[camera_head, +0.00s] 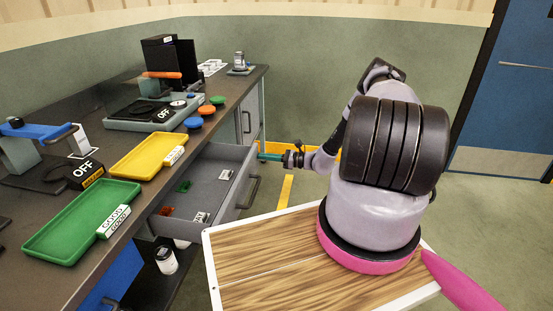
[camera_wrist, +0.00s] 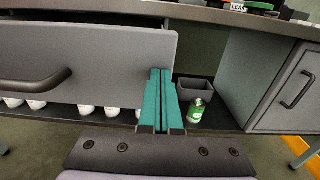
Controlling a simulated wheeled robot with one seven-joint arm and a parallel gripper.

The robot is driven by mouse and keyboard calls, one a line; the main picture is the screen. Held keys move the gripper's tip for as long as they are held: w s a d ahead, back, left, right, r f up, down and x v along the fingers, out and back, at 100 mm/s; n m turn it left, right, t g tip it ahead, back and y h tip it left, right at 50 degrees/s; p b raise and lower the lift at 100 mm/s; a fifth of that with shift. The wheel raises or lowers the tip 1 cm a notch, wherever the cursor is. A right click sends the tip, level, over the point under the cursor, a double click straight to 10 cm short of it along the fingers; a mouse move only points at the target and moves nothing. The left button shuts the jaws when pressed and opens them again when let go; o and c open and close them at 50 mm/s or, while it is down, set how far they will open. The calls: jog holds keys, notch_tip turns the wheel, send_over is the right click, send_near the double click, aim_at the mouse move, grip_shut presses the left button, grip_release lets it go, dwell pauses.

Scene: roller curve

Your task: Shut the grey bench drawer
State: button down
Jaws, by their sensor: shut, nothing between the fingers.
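The grey bench drawer (camera_head: 217,157) is pulled out from under the bench top, and its inside shows in the head view. Its front panel (camera_wrist: 90,50) fills the left of the wrist view, with a dark bar handle (camera_wrist: 38,88) at the far left. My gripper (camera_head: 262,156) is at the far end of the drawer front. In the wrist view my gripper's teal fingers (camera_wrist: 161,72) are together and empty, overlapping the right end of the panel. I cannot tell whether they touch it. Small green, red and white-labelled items lie in the drawer.
Green (camera_head: 80,222) and yellow (camera_head: 148,155) trays lie on the bench top (camera_head: 120,244) above. Below, a shelf holds a green can (camera_wrist: 196,110), a grey bin (camera_wrist: 195,90) and several white containers. A closed cabinet door (camera_wrist: 290,90) stands right of the drawer.

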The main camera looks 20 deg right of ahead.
jog(key=x, duration=2)
jog(key=shift+w+a, duration=0.1)
jog(key=shift+a, duration=0.15)
jog(key=shift+w+a+r, duration=0.1)
jog(key=shift+w+a, duration=0.1)
jog(key=shift+a, duration=0.1)
jog(key=shift+a+r, duration=0.1)
jog(key=shift+a, duration=0.05)
